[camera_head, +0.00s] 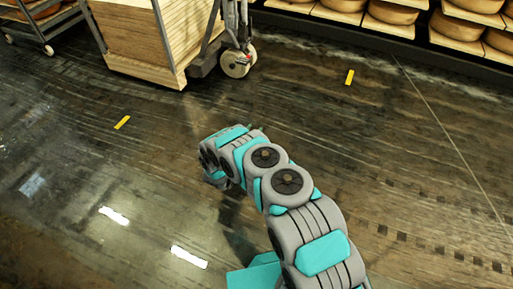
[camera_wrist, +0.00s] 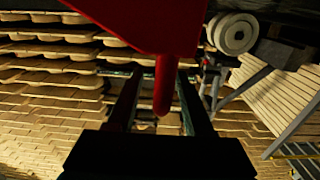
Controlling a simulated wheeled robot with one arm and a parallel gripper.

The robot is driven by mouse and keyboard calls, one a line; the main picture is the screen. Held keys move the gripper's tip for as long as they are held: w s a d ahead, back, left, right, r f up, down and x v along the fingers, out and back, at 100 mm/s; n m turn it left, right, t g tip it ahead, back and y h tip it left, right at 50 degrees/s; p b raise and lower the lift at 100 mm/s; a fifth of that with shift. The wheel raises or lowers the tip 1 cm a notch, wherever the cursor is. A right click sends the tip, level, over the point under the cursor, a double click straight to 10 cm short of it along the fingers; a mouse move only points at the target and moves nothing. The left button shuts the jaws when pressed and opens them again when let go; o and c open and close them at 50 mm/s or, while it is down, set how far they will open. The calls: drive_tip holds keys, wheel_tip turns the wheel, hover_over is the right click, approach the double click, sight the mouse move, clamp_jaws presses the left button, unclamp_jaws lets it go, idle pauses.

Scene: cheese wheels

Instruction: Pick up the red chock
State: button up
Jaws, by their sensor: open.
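The red chock (camera_wrist: 150,22) fills the top middle of the wrist view, very close to the camera and cut off by the top edge. A narrow red part (camera_wrist: 164,85) of it extends down in the picture, between the two dark fingers of my gripper (camera_wrist: 158,82). The fingers are apart, one on each side of this part, with gaps visible. I cannot tell whether either finger touches it. In the head view the chock is not visible, and my gripper is hidden behind my arm.
A trolley with stacked wooden boards (camera_head: 150,42) stands at the upper left, with a caster wheel (camera_head: 236,64) beside it. Cheese shelves (camera_head: 380,27) line the back right. Yellow floor marks (camera_head: 122,122) lie on the dark floor, which is clear at right.

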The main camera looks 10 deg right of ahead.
drive_tip(key=shift+w+d, duration=0.35)
drive_tip(key=shift+w, duration=0.1)
clamp_jaws()
idle(1.1)
